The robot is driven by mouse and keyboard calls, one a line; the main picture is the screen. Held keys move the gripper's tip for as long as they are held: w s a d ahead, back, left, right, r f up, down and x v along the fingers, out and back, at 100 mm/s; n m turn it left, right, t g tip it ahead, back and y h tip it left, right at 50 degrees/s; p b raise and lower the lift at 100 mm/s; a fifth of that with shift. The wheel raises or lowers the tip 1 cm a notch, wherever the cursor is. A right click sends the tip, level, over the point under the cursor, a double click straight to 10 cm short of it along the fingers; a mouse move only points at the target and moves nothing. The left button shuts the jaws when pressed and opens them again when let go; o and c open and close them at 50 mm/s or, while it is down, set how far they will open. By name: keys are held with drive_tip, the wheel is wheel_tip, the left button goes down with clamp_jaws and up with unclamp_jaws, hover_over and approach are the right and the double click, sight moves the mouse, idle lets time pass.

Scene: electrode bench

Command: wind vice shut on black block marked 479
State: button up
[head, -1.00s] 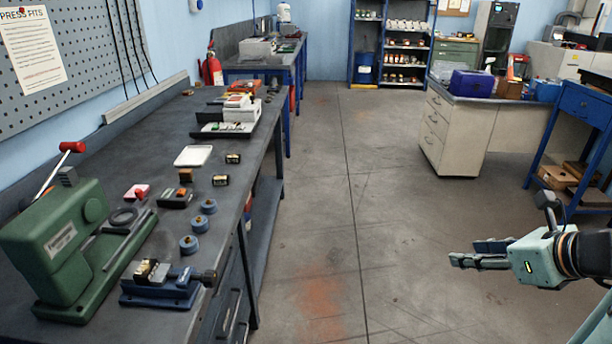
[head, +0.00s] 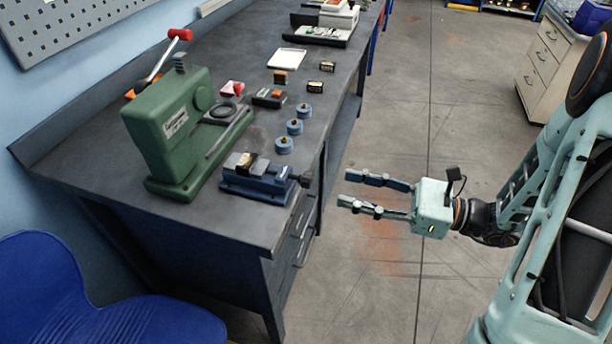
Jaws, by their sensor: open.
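The blue vice (head: 262,187) sits near the front edge of the bench. Its screw end and handle (head: 301,178) point right, toward the aisle. A dark block with a brass-coloured part (head: 246,164) sits at the vice's jaws; I cannot tell how tightly they hold it. Two small black blocks with pale labels lie farther back, one upper (head: 328,66) and one lower (head: 315,86). No number is readable on any block. My gripper (head: 345,188) is open and empty, over the floor to the right of the vice, its fingers pointing left toward the bench.
A green press (head: 170,130) with a red-knobbed lever stands left of the vice. Several blue round pieces (head: 285,145) lie behind the vice. A white tray (head: 287,58) is farther back. A blue chair (head: 60,290) stands at lower left. The aisle floor is open.

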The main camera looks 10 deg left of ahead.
sight(312, 180)
drive_tip(key=a, duration=1)
drive_tip(key=shift+w, duration=0.35)
drive_tip(key=shift+d, duration=0.1)
clamp_jaws()
